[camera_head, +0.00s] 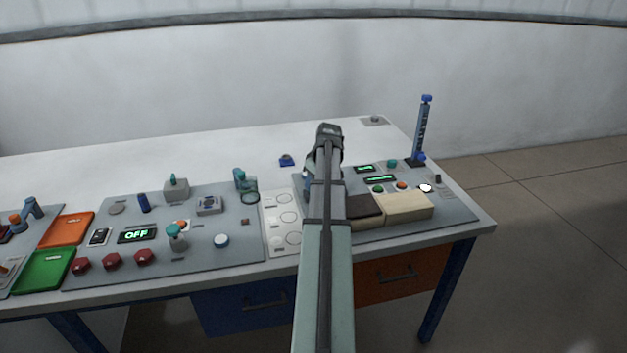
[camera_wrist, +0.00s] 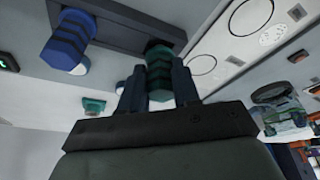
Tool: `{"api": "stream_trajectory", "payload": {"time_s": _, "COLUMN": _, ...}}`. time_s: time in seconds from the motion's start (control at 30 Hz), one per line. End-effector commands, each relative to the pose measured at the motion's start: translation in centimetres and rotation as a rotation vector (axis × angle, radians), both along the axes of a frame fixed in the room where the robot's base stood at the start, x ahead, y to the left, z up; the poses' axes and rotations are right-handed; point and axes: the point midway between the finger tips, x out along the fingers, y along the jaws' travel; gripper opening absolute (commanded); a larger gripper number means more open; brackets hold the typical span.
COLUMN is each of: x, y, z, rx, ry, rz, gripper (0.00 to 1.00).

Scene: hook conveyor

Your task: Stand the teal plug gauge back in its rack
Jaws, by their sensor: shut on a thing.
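In the wrist view, my gripper (camera_wrist: 158,82) is shut on the teal plug gauge (camera_wrist: 160,72), with a dark finger on either side of it. The gauge's far end overlaps the right end of a dark grey rack (camera_wrist: 120,32). I cannot tell whether it is inside a hole or just in front of the rack. A blue plug gauge (camera_wrist: 68,42) with a pale end is at the rack's left part. In the head view, my own arm covers the rack, the teal gauge and the fingertips.
Right of my arm in the head view are a brown block (camera_head: 364,210), a cream block (camera_head: 404,208) and a blue post (camera_head: 422,130). Left are a white panel with circles (camera_head: 281,222) and a grey panel (camera_head: 205,250) with knobs. The back of the white table is mostly clear.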

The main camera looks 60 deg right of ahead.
Motion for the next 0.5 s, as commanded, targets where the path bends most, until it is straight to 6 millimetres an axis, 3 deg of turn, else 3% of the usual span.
{"api": "stream_trajectory", "payload": {"time_s": 0.5, "x": 0.01, "y": 0.0, "z": -0.82, "rx": 0.0, "ry": 0.0, "rz": 0.0, "gripper": 0.01}}
